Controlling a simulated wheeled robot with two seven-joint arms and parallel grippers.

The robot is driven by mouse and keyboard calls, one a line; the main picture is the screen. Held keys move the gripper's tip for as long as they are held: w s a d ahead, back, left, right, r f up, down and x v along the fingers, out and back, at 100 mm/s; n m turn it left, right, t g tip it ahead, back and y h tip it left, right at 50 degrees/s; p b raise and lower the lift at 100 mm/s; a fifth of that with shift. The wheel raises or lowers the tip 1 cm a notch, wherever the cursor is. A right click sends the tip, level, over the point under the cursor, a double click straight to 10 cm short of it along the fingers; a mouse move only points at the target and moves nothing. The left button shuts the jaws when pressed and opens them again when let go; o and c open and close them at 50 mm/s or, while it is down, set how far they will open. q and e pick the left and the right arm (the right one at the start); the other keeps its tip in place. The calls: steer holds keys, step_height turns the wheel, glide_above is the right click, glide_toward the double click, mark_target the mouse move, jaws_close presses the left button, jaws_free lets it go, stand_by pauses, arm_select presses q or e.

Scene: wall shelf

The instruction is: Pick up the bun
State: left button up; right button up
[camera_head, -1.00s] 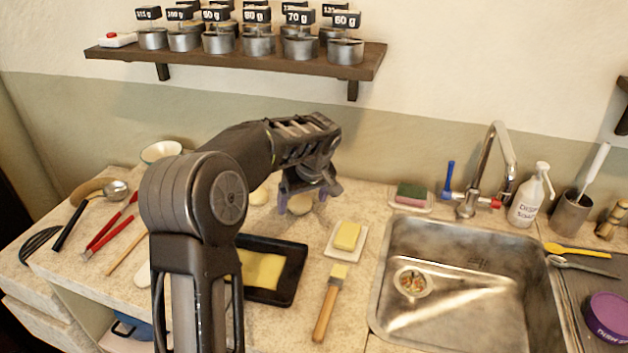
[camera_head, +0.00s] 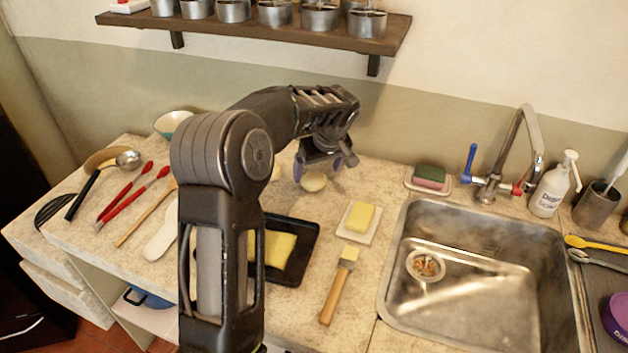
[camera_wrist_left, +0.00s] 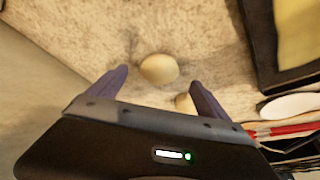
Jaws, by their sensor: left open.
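A round pale bun (camera_head: 313,181) lies on the counter below and slightly in front of my left gripper (camera_head: 326,164) in the head view. A second pale bun (camera_head: 276,172) lies to its left, partly hidden by my arm. In the left wrist view the first bun (camera_wrist_left: 158,69) shows whole between the two purple fingertips of my open left gripper (camera_wrist_left: 160,79). The second bun (camera_wrist_left: 184,102) is partly hidden behind the right-hand finger there. The fingers appear apart from both buns. My right gripper is not in view.
A black tray (camera_head: 309,241) with a yellow slab, a butter dish (camera_head: 345,229) and a brush (camera_head: 338,288) lie in front. The sink (camera_head: 394,285) is to the right. Red-handled utensils (camera_head: 130,202) lie left. A wooden shelf (camera_head: 290,33) with metal cups hangs above.

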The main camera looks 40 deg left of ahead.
mark_target(315, 178)
arm_select(q)
steer(key=shift+w+a+f+p, duration=0.1)
steer(key=shift+a+f+p, duration=0.15)
steer(key=shift+f+p, duration=0.25)
steer(key=shift+p+x, duration=0.45)
steer(key=shift+x, duration=1.6)
steer(key=shift+w, duration=0.1)
steer(key=c, duration=1.5)
steer(key=shift+o, duration=0.2)
steer(key=shift+r, duration=0.1)
